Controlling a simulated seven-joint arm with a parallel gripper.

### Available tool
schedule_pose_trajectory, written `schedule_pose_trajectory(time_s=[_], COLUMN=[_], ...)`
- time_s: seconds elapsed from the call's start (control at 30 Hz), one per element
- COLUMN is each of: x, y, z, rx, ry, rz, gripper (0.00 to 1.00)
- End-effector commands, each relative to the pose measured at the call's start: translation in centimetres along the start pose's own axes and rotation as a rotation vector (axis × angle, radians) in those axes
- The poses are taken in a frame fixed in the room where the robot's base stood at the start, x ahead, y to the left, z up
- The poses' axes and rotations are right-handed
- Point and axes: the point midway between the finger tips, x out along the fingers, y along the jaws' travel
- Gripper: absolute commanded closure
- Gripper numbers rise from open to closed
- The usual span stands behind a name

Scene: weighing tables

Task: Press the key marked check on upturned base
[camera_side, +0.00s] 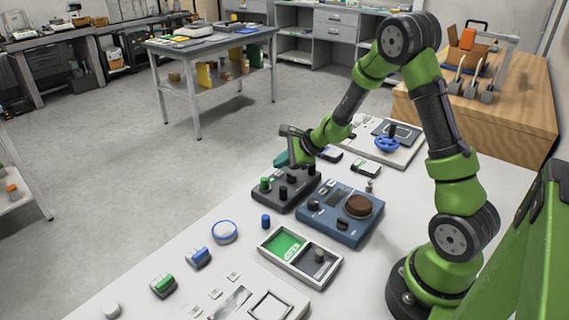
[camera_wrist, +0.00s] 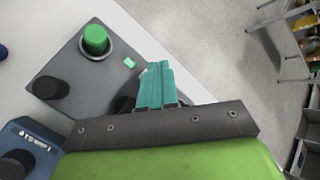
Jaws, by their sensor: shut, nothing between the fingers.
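A dark grey box (camera_side: 288,197) stands on the white table, with a green round key (camera_side: 266,184) at its left end and several black round parts on top. In the wrist view the green key (camera_wrist: 95,40) sits in a metal ring on the grey box (camera_wrist: 72,62), near a black round part (camera_wrist: 50,88). My gripper (camera_side: 282,159) is above the far side of the box. Its teal fingers (camera_wrist: 156,70) are together and empty, right of the green key, partly hiding another black part (camera_wrist: 124,103). I cannot read a check mark or tell which thing is the upturned base.
A blue device (camera_side: 340,213) with a brown round top stands close beside the grey box. A tray with green and dark compartments (camera_side: 299,258), a blue-rimmed round dish (camera_side: 224,232) and small blocks lie nearer the camera. Bare table (camera_side: 190,225) lies left of the dish.

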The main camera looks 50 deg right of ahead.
Motion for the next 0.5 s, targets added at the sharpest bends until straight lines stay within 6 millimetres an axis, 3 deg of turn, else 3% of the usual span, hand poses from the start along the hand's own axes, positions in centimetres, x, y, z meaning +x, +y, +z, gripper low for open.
schedule_pose_trajectory(time_s=[0.5], x=[-2.6], y=[-1.9], z=[1.9], rx=[-0.002], ry=[-0.002], rz=[-0.002], gripper=[1.00])
